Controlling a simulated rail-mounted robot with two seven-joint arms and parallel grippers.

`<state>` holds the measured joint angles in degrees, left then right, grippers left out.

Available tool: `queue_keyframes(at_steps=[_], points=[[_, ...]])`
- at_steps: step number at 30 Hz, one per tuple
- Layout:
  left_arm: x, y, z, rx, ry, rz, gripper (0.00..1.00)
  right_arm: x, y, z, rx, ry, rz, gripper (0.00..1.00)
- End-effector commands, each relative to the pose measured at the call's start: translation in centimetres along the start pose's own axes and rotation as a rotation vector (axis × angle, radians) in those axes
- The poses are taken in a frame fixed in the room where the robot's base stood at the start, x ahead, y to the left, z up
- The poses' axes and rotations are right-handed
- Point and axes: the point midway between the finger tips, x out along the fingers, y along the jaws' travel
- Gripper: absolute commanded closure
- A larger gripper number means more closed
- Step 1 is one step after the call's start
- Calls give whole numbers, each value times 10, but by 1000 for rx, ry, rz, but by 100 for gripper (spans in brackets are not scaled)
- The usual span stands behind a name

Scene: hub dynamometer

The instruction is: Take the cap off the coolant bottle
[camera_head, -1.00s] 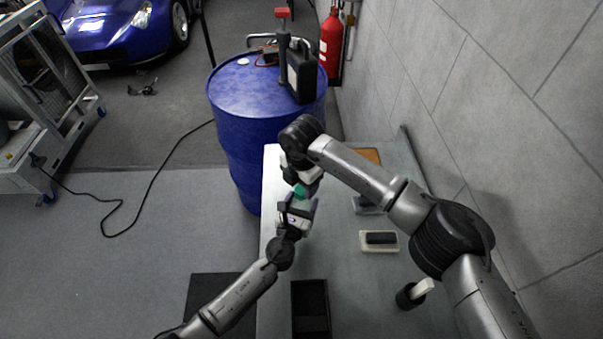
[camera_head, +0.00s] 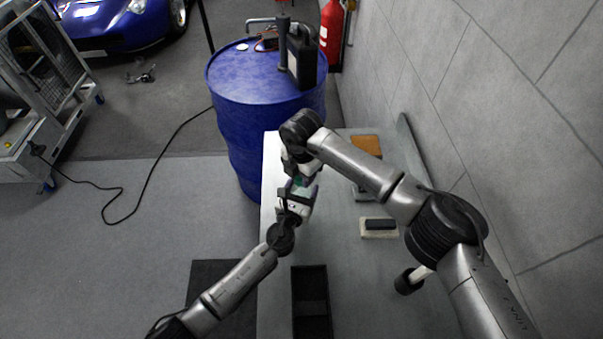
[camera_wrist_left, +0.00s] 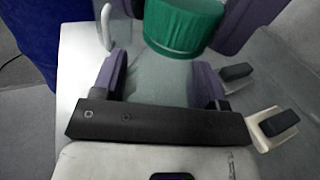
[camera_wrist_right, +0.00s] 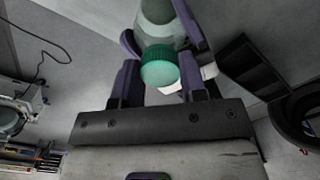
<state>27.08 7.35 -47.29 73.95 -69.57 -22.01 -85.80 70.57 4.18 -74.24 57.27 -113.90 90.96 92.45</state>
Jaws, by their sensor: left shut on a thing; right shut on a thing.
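The coolant bottle is a pale, translucent body, seen between my left gripper's fingers in the left wrist view (camera_wrist_left: 158,80) and at the top of the right wrist view (camera_wrist_right: 160,14). Its green ribbed cap shows in the left wrist view (camera_wrist_left: 182,25) and right wrist view (camera_wrist_right: 160,68). My left gripper (camera_head: 297,197) is shut on the bottle body. My right gripper (camera_head: 300,168) faces it and is shut on the cap. The cap lies against the bottle's end; I cannot tell whether it is loose. In the head view the grippers mostly hide both.
Both grippers are above a grey bench (camera_head: 360,270). On it are a black tray (camera_head: 312,300), a pale block with a dark top (camera_head: 379,228), a brown-orange pad (camera_head: 367,146) and a black-and-white item (camera_head: 410,280). A blue drum (camera_head: 250,90) stands beyond; a wall is at right.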

Motion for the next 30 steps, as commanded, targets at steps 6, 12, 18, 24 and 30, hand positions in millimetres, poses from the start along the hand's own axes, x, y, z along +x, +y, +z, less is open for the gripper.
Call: queue_keyframes(at_steps=[6, 12, 18, 24, 30], points=[[0, 0, 0, 0, 1, 0, 100, 0, 0, 0, -3, 0, 0, 91], [0, 0, 0, 0, 1, 0, 100, 0, 0, 0, -230, -2, 0, 91], [0, 0, 0, 0, 1, 0, 100, -1, 0, 1, -643, -2, 0, 91], [0, 0, 0, 0, 1, 0, 100, -1, 0, 1, -1050, -2, -1, 91], [0, 0, 0, 0, 1, 0, 100, -2, 0, 1, -1455, -2, -1, 91]])
